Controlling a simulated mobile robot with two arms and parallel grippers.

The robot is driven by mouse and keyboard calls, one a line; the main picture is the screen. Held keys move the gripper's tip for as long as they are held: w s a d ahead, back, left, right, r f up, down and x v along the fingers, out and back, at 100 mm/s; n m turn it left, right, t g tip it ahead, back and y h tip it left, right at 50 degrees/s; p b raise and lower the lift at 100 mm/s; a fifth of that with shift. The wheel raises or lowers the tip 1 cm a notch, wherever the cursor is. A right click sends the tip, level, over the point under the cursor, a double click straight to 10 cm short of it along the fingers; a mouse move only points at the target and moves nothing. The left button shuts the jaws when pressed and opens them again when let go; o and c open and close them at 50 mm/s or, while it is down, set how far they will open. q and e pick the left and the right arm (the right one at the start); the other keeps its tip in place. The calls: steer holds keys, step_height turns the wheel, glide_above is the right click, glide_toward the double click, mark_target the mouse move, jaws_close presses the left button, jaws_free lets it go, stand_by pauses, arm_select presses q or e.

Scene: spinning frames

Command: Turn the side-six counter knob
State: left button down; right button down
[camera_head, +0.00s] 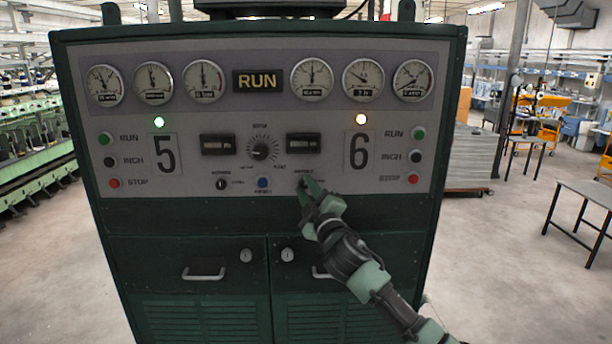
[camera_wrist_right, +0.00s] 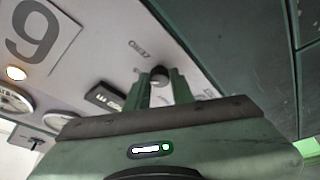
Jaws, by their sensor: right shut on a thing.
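The side-six counter knob (camera_wrist_right: 159,75) is a small dark round knob on the pale lower panel, below the side-six counter (camera_head: 303,143). In the head view it is mostly hidden behind my right gripper (camera_head: 307,187). In the wrist view the two green fingers of my right gripper (camera_wrist_right: 160,86) stand on either side of the knob, shut on it. The counter also shows in the wrist view (camera_wrist_right: 104,97), as does the large "6" plate (camera_wrist_right: 38,38). Its digits are too small to read. My left gripper is in neither view.
A matching small knob (camera_head: 221,184) and a blue button (camera_head: 263,183) sit left of my gripper. A larger dial (camera_head: 262,149) is between the counters. Green cabinet doors with a handle (camera_head: 203,274) are below.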

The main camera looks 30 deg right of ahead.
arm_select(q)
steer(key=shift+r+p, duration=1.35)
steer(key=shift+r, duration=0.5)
arm_select(e)
steer(key=shift+d+r+n+g+y, duration=0.15)
steer(key=shift+n+g+y, duration=0.4)
steer(key=shift+n, duration=1.5)
steer(key=shift+a+r+n+g+y, duration=0.15)
steer(key=shift+n+g+y, duration=0.35)
steer(key=shift+n, duration=1.55)
steer(key=shift+d+g, duration=0.1)
steer(key=shift+g, duration=0.15)
steer(key=c, duration=1.2)
jaws_free()
